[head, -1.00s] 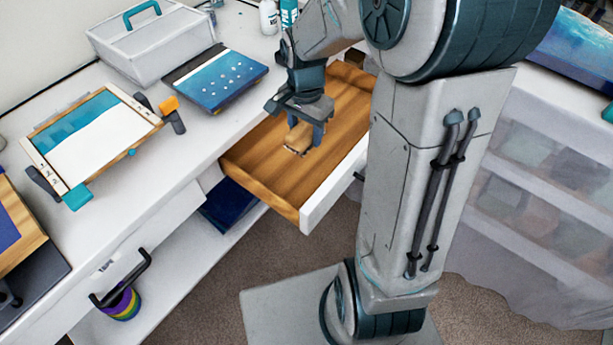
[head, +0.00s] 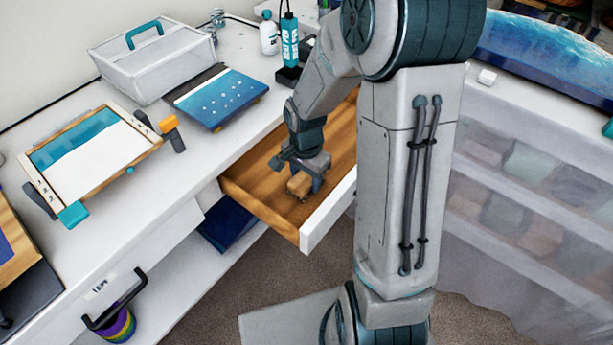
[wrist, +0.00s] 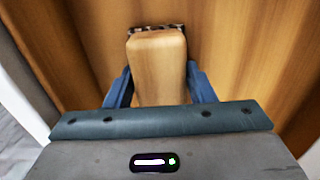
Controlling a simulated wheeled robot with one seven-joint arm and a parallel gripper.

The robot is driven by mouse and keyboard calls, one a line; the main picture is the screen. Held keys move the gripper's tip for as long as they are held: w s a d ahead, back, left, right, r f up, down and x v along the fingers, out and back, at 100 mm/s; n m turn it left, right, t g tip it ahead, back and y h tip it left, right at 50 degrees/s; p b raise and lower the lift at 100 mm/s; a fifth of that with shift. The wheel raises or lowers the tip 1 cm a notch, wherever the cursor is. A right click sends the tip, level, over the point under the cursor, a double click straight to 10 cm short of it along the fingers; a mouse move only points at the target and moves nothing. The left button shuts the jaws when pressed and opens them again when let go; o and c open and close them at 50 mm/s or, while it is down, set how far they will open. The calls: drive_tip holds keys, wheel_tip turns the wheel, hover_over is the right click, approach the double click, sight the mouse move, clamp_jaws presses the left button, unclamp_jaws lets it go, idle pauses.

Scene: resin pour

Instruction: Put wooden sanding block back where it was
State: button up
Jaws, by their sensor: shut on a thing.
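The wooden sanding block (head: 299,185) is pale wood with rounded edges. My gripper (head: 308,178) is shut on it, inside the outline of the open drawer (head: 315,228). In the wrist view the block (wrist: 157,65) sits between the two blue fingers of my gripper (wrist: 160,88), with a dark speckled strip at its far end. The drawer's wooden floor (wrist: 230,50) lies below it. I cannot tell whether the block touches the floor. My arm hides the right part of the drawer.
A shelf below holds a dark blue item (head: 232,230). Covered drawers (head: 530,190) stand at right.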

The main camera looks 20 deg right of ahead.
sight(306, 175)
drive_tip(key=shift+f, duration=0.2)
drive_tip(key=o, duration=1.1)
drive_tip(key=shift+r, duration=0.15)
wheel_tip(306, 175, up, 11)
drive_tip(key=s+r+n+t, duration=0.1)
drive_tip(key=s+r+n, duration=0.2)
drive_tip(key=s+n, duration=0.2)
drive_tip(key=s+r+n+t+p, duration=0.1)
drive_tip(key=s+r+n, duration=0.3)
drive_tip(key=s, duration=0.4)
drive_tip(key=shift+s+n+t, duration=0.3)
drive_tip(key=shift+n+t, duration=0.1)
drive_tip(key=shift+n, duration=0.4)
